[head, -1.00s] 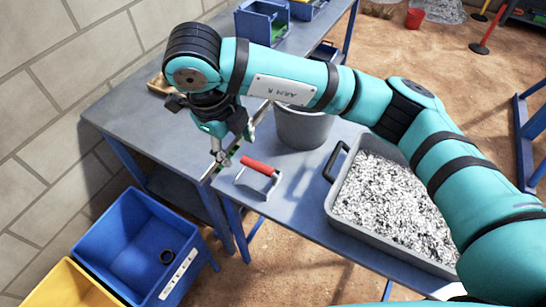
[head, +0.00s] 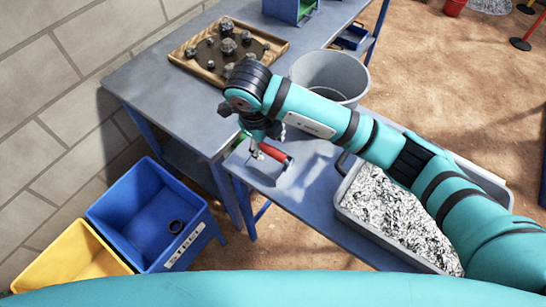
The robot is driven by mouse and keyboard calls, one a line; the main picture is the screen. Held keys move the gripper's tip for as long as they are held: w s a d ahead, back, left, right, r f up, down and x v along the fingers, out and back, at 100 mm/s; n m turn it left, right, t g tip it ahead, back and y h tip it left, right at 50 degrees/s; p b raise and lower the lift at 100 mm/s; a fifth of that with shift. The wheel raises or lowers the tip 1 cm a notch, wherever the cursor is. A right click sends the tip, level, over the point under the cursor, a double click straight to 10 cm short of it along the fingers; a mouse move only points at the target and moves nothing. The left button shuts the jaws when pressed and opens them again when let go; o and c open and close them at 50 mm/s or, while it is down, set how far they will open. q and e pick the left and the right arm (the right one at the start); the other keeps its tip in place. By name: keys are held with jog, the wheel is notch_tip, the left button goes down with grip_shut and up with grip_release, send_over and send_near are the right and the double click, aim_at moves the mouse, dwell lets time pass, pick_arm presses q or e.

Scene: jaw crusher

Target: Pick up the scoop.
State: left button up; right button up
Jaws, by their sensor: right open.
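The scoop (head: 275,153) lies on the lower bench (head: 310,205), left of the gravel tray. It has a red handle and a grey metal body, partly hidden by my right gripper. My right gripper (head: 262,147) is open and reaches down from above, with its fingers close to the red handle. Whether a finger touches the handle cannot be told. My left gripper is not in view.
A grey tray of gravel (head: 398,222) lies right of the scoop, partly behind my right arm. A grey bucket (head: 330,74) stands behind. A wooden tray (head: 206,76) holds several dark rocks. Blue (head: 146,213) and yellow (head: 74,254) bins stand at lower left.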

aim_at(269, 149)
jog(key=shift+f, duration=0.25)
jog(key=f, duration=0.1)
jog(key=f+p, duration=0.1)
jog(key=w+f+p, duration=0.1)
jog(key=f, duration=0.1)
jog(key=shift+d+f, duration=0.1)
jog(key=shift+d, duration=0.3)
jog(key=shift+w+f, duration=0.1)
jog(key=shift+f, duration=0.1)
jog(key=shift+c, duration=0.7)
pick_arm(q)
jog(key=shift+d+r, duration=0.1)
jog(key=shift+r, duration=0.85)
pick_arm(e)
grip_shut()
